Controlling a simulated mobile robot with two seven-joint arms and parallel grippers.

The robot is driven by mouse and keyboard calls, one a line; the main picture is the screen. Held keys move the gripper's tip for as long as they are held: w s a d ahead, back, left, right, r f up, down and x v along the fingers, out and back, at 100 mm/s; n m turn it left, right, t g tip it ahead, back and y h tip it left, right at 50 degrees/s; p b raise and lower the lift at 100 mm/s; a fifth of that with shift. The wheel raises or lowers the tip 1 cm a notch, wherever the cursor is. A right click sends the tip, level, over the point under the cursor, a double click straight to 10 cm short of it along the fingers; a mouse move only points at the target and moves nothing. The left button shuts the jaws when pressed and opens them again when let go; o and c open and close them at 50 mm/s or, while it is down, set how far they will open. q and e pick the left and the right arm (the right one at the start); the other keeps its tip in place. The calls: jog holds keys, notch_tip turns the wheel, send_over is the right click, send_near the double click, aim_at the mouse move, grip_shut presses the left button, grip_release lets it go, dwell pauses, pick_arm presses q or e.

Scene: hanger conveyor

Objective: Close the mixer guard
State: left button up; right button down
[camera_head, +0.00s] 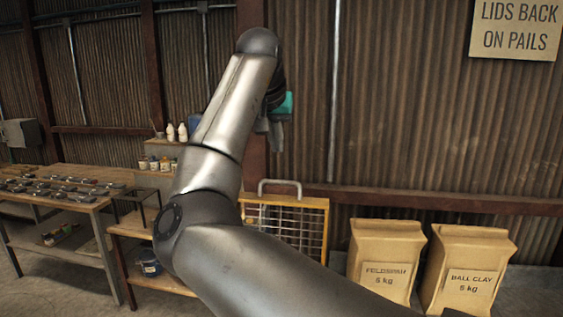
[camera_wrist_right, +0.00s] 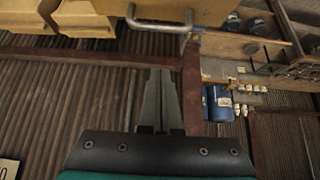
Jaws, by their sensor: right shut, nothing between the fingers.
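The mixer guard (camera_head: 325,235) is a yellow frame with metal bars, standing roughly upright in the middle of the head view, partly hidden by my right arm. A grey U-shaped handle (camera_head: 280,183) sticks up from its top edge. The handle also shows near the top of the right wrist view (camera_wrist_right: 160,24). My right gripper (camera_head: 272,135) is above the handle in the head view, fingers pointing down, apart from it. In the right wrist view its fingers (camera_wrist_right: 161,75) are together and empty. My left gripper is not in view.
Two paper sacks, feldspar (camera_head: 386,262) and ball clay (camera_head: 467,270), stand right of the guard. A table with tools (camera_head: 60,187) is at left. Bottles and jars (camera_head: 160,163) stand on a shelf behind my arm. A blue cylinder (camera_wrist_right: 218,103) shows in the wrist view.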

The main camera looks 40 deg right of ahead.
jog(key=p, duration=0.3)
send_over(279, 196)
jog(key=shift+f, duration=3.85)
